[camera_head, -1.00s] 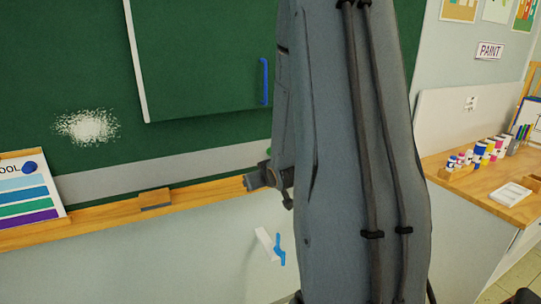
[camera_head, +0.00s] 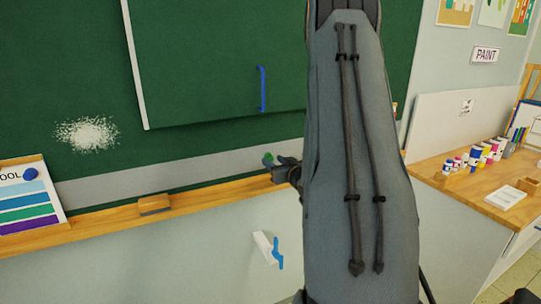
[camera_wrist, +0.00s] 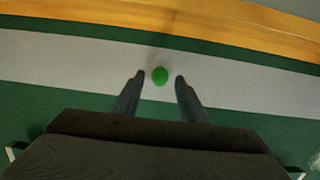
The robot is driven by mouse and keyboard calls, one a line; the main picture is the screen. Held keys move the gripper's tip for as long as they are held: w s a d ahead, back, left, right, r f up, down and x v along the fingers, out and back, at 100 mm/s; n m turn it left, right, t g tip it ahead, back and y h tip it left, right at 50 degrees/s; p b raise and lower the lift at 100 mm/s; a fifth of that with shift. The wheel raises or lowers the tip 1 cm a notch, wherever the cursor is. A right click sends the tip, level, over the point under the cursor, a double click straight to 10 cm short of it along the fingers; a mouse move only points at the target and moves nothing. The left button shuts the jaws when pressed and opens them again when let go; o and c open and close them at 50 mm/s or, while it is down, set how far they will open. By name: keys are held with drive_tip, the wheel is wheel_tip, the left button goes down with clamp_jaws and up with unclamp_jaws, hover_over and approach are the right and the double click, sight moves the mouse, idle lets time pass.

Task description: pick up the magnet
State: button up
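A small round green magnet (camera_head: 268,157) is on the grey strip low on the green board; it also shows in the wrist view (camera_wrist: 160,75). My gripper (camera_head: 273,164) is at the strip beside it, just above the wooden ledge. In the wrist view my gripper (camera_wrist: 159,80) is open, with one finger on each side of the magnet near the fingertips. Gaps show on both sides, so neither finger touches it. Whether the fingertips reach the board is hard to tell. A blue magnet (camera_head: 30,174) is on a colour poster at the left.
The wooden ledge (camera_head: 215,193) runs below the board with an eraser (camera_head: 155,204) on it. A sliding panel with a blue handle (camera_head: 262,88) is above. A white holder with a blue lever (camera_head: 277,252) is on the wall below. A table with paint jars (camera_head: 475,158) stands right.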

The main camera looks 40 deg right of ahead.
drive_tip(key=shift+x, duration=0.95)
drive_tip(key=shift+c, duration=0.3)
drive_tip(key=c, duration=0.8)
drive_tip(key=shift+s+r, duration=0.15)
drive_tip(key=shift+r, duration=0.05)
drive_tip(key=shift+c, duration=0.2)
drive_tip(key=shift+s+r+b, duration=0.1)
drive_tip(key=shift+r+b, duration=0.1)
drive_tip(key=shift+b, duration=0.2)
wheel_tip(320, 180, up, 6)
drive_tip(key=shift+b, duration=0.85)
drive_tip(key=f+p+v, duration=0.3)
drive_tip(key=p+v, duration=0.2)
drive_tip(key=v, duration=1.4)
drive_tip(key=shift+s+a+r+p, duration=0.2)
drive_tip(key=shift+s+a+p, duration=0.05)
drive_tip(key=shift+s+p, duration=0.1)
